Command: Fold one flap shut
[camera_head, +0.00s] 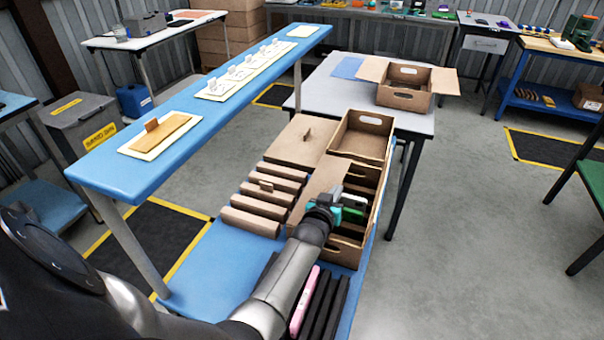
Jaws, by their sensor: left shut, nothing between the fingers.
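An open brown carton (347,251) stands on the blue bench, with dark, white and green items inside. A brown flap (322,182) spreads from its left side. My left gripper (334,196), with teal parts, is over the left part of this carton, close to the flap; I cannot tell whether they touch. It is shut and holds nothing. My forearm and gripper hide part of the carton. A second open carton (362,140) lies behind, with a flat brown panel (303,141) to its left. My right gripper is out of view.
Several brown bars (262,205) lie left of the carton. A pink item (304,302) and dark bars are near my forearm. A raised blue shelf (112,167) runs along the left. Another carton with flaps spread (403,98) stands on the grey table (331,94) behind.

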